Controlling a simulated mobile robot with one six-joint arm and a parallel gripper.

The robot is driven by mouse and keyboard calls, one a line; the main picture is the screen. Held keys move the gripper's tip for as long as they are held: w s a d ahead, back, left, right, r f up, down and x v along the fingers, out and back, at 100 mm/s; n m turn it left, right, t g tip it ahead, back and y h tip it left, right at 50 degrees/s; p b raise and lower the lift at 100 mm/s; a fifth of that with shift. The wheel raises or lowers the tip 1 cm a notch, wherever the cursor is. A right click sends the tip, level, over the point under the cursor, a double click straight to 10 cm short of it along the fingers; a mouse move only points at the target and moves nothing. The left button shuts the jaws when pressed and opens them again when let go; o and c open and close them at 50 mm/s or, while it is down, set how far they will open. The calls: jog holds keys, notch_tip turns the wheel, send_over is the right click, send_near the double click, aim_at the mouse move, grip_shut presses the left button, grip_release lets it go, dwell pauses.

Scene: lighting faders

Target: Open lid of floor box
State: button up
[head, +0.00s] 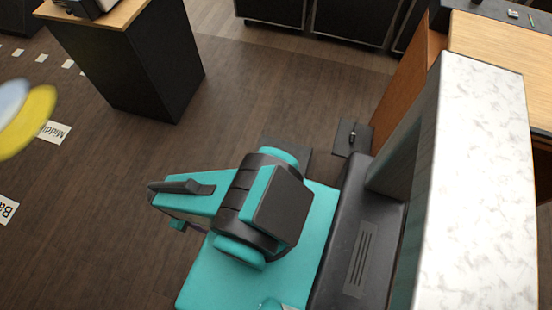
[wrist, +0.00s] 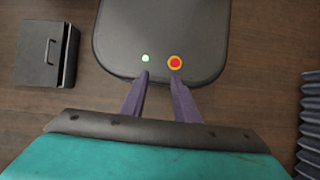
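The floor box in the head view is most likely the small dark square (head: 345,134) on the wooden floor, right of centre, with a small metal part on it.
A black pedestal with a wooden top (head: 150,65) stands at the upper left. Black cases (head: 352,20) line the back, and a wooden desk (head: 500,42) is at the upper right. Blurred yellow and pale discs (head: 28,122) show at the left edge. Floor with white labels (head: 54,132) is clear at left.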

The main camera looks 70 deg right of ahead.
jog(key=w+d+f+b, duration=0.3)
jog(key=d+f+b, duration=0.2)
jog(key=d+b, duration=0.25)
jog(key=w+d+f+y+b, duration=0.1)
jog(key=w+d+f+b, duration=0.2)
jog(key=d+f+b, duration=0.45)
jog(key=w+d+f+b, duration=0.25)
jog(key=d+b, duration=0.35)
jog(key=d, duration=0.4)
jog(key=s+d+f+b, duration=0.2)
jog(key=s+d+b, duration=0.2)
jog(key=d, duration=0.5)
jog(key=s+d+f+b, duration=0.2)
jog(key=s+d+b, duration=0.2)
jog(key=d+b, duration=0.3)
jog(key=s+d+f+t+b, duration=0.1)
jog(key=s+d+b, duration=0.3)
jog(key=d, duration=0.6)
jog(key=shift+s+d+f+n+y+b, duration=0.25)
jog(key=shift+d+f+n+y+b, duration=0.15)
jog(key=shift+f+b, duration=0.65)
jog(key=shift+r, duration=0.1)
jog(key=b+x, duration=0.5)
jog(key=x, duration=0.8)
jog(key=shift+s+a+f, duration=0.1)
jog(key=shift+s+f, duration=0.05)
jog(key=shift+f, duration=0.15)
